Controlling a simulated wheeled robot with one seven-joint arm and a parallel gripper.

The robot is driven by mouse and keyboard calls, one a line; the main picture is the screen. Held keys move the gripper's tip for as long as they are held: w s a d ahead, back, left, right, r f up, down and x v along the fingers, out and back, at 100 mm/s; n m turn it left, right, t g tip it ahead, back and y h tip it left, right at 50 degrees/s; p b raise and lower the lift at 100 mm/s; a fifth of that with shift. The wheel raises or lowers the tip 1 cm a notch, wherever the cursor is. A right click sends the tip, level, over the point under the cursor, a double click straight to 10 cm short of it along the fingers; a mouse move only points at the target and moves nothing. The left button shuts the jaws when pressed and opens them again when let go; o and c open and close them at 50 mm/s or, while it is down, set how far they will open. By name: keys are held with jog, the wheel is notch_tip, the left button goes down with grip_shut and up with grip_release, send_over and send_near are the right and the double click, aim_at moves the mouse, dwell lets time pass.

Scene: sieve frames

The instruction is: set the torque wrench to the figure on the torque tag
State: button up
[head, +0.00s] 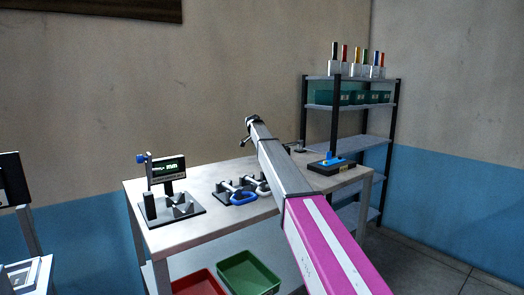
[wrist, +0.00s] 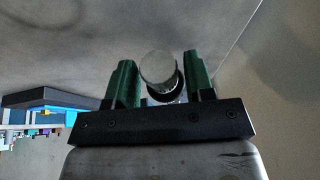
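My gripper shows in the wrist view (wrist: 160,82), with two green fingers on a black bar. A round grey-ended cylinder with a dark body (wrist: 158,68) stands between the fingers, possibly the end of the torque wrench. Narrow gaps show beside it; whether the fingers touch it is unclear. In the head view my arm reaches over the bench (head: 185,232), and my gripper's fingers cannot be made out there. I cannot identify the torque wrench or the torque tag in the head view.
A stand with a digital display (head: 168,168) is on the bench's left. Blue-handled tools (head: 243,197) lie mid-bench. A black base with a blue part (head: 332,164) sits at the right. Red (head: 198,283) and green (head: 248,273) trays are below. A shelf rack (head: 362,142) stands behind.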

jog(key=c, duration=0.6)
jog(key=shift+w, duration=0.1)
jog(key=shift+w+a+n+g+h, duration=0.15)
jog(key=shift+g+h, duration=0.15)
jog(key=shift+g, duration=0.2)
jog(key=shift+w+n+g+h, duration=0.15)
jog(key=shift+g+h, duration=0.15)
jog(key=shift+g, duration=0.2)
jog(key=shift+s+n+g+h, duration=0.1)
jog(key=shift+n+g+h, duration=0.2)
jog(key=shift+g+h, duration=0.9)
jog(key=o, duration=0.9)
jog(key=shift+o, duration=0.2)
